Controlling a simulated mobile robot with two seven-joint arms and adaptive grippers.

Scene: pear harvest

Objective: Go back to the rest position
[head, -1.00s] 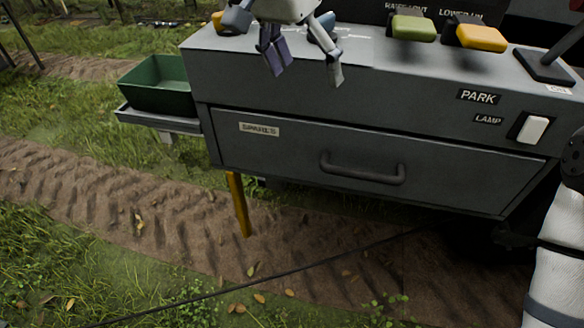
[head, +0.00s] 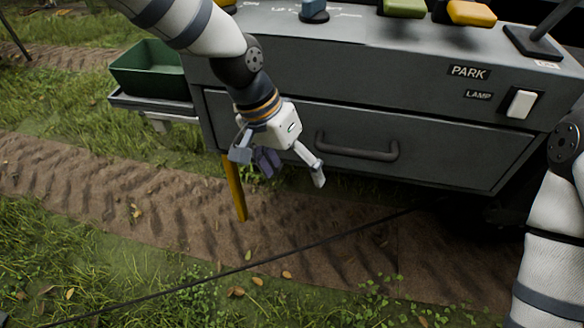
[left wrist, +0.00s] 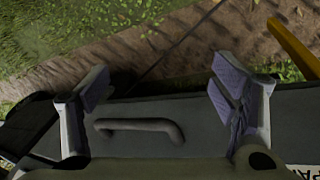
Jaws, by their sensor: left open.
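My left gripper (head: 285,168) hangs in front of the grey console's closed drawer (head: 440,155), to the left of the drawer's dark handle (head: 357,147). Its fingers point down and are spread apart with nothing between them. In the left wrist view the two open fingers (left wrist: 165,92) stand on either side of the picture, with the drawer handle (left wrist: 140,127) showing between them. My right arm shows at the right edge of the head view, but its gripper is out of the picture.
The console top carries a blue lever (head: 314,10), a green knob (head: 404,7) and a yellow knob (head: 471,12). A white lamp switch (head: 521,103) is on its front. A green bin (head: 150,75) sits on a side shelf at the left. A dark cable (head: 300,247) crosses the open ground.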

